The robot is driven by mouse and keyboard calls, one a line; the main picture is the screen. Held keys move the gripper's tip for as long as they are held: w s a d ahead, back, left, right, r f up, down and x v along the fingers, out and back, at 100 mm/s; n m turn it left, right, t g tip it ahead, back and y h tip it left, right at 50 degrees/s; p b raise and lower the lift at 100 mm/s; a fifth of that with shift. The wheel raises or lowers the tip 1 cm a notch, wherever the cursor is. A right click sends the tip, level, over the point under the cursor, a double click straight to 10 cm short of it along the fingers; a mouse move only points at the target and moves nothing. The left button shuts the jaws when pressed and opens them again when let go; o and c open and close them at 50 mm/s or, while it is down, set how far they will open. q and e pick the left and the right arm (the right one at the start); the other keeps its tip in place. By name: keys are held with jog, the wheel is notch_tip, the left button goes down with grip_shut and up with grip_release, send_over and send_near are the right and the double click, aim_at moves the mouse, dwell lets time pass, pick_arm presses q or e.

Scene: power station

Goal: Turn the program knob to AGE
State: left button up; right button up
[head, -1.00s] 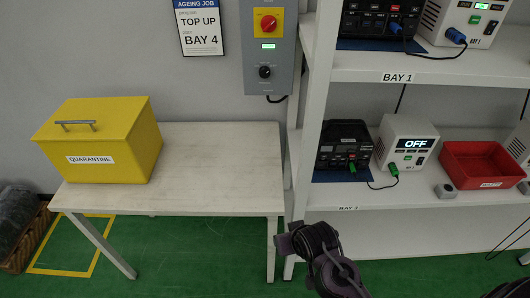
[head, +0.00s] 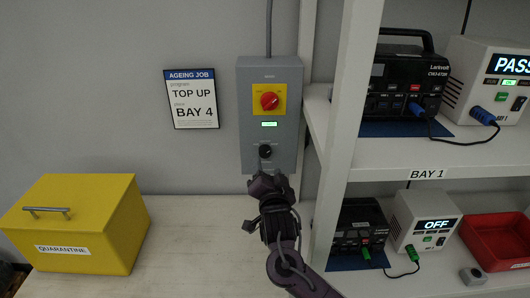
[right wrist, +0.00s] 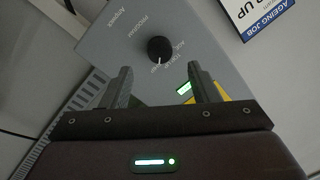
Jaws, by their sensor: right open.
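The program knob (head: 265,151) is a small black round knob low on the grey wall panel (head: 247,135). In the right wrist view the knob (right wrist: 158,48) shows a white pointer mark at its lower edge, with small lettering around it too blurred to read surely. My right gripper (head: 266,181) is just below the knob in the head view. In the right wrist view its two fingers (right wrist: 160,84) are apart with nothing between them, and the knob appears beyond their tips. My left gripper is not in view.
A red rotary switch (head: 269,101) on a yellow plate and a green display (head: 269,124) sit above the knob. A white shelf post (head: 345,130) stands close to the right. A yellow quarantine box (head: 85,215) stands on the pale table (head: 185,225) at left.

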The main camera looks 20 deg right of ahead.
aim_at(265, 154)
jog(key=p+x, duration=0.1)
jog(key=x, duration=0.3)
jog(key=shift+r, duration=0.15)
jog(key=shift+x, duration=0.95)
jog(key=shift+w, duration=0.1)
jog(key=shift+f, duration=0.2)
jog(key=c, duration=1)
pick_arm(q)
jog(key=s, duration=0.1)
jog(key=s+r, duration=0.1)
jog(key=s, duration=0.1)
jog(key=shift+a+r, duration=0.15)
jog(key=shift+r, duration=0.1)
